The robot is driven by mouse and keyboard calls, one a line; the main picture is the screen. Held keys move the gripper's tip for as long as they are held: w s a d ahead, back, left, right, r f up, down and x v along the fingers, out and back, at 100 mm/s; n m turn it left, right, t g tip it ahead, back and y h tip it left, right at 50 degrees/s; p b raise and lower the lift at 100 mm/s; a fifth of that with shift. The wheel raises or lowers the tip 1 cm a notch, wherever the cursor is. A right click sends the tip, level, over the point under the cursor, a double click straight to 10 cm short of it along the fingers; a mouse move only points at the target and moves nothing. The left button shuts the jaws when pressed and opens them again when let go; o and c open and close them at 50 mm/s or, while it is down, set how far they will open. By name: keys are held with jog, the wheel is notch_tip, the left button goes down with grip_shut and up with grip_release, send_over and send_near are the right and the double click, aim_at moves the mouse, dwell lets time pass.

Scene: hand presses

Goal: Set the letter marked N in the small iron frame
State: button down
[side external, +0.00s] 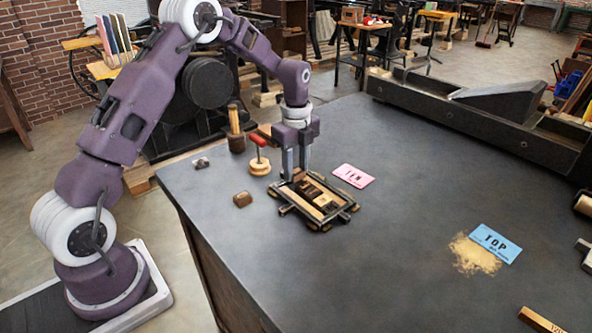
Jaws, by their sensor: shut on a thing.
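The small iron frame (296,210) lies on the dark bench top, a flat dark frame with wooden pieces and pale letter blocks inside. My gripper (297,172) points straight down over the far left part of the frame. Its fingers are shut on a small block at the frame, mostly hidden by the fingers. I cannot read the letter on it, or tell whether it rests on the bottom. A pink card (353,176), which seems to read TEN, lies just right of the frame.
A blue TOP card (495,243) lies by sawdust (473,255) at the right. The middle bench is clear.

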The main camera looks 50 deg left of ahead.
jog(key=shift+f, duration=0.3)
jog(key=shift+f, duration=0.55)
jog(key=c, duration=0.9)
grip_release()
jog(key=shift+c, duration=0.2)
